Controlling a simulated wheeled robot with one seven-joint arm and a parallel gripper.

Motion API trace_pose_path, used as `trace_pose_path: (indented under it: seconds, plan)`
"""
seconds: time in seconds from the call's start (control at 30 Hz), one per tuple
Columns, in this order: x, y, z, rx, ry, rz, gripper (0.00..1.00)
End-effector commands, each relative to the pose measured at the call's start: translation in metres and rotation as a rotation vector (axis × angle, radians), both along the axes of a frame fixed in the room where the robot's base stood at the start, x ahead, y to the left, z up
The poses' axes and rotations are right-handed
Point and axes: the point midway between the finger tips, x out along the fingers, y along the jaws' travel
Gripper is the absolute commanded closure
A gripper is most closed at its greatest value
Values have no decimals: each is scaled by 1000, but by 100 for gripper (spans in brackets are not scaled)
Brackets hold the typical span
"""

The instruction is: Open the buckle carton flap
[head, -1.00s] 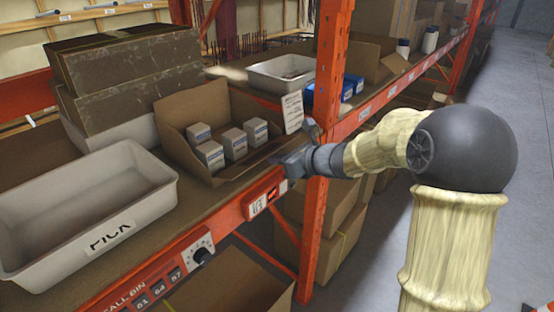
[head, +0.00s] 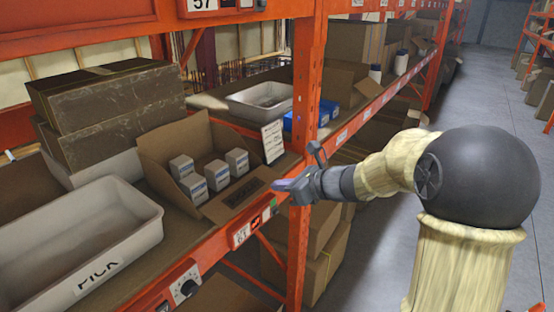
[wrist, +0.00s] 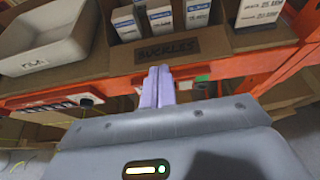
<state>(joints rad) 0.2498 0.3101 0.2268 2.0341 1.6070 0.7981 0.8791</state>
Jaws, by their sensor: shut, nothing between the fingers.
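The buckle carton (head: 168,148) is a brown open-topped box on the shelf, with several small white boxes (head: 219,174) inside. Its front flap (head: 236,194) slopes low at the front, with a dark label facing up; in the wrist view the flap (wrist: 220,42) label reads BUCKLES. My gripper (head: 280,185) is just in front of the shelf edge, to the right of the flap. In the wrist view my gripper (wrist: 158,72) has its two pale fingers together and empty, below the label and apparently apart from the flap.
A grey bin (head: 75,240) stands left of the carton, and another grey tray (head: 262,101) is behind it to the right. An orange upright (head: 305,120) rises close behind my gripper. A white card (head: 272,142) stands at the carton's right. The aisle at right is clear.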

Motion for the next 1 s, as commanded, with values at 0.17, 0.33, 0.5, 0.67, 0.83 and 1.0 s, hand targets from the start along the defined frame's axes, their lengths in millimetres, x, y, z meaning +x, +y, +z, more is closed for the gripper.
trace_pose_path:
  seconds: [0.17,0.33,0.5,0.67,0.83,1.0]
  plan:
    - [-33,0,-46,-213,-43,138,100]
    - [-81,-13,-104,-529,-127,383,100]
    - [-126,-37,-153,-816,-229,664,100]
    - [-163,-64,-190,-1054,-342,957,100]
    - [-195,-92,-221,-1265,-486,1291,100]
    - [-218,-114,-243,-1414,-638,1613,100]
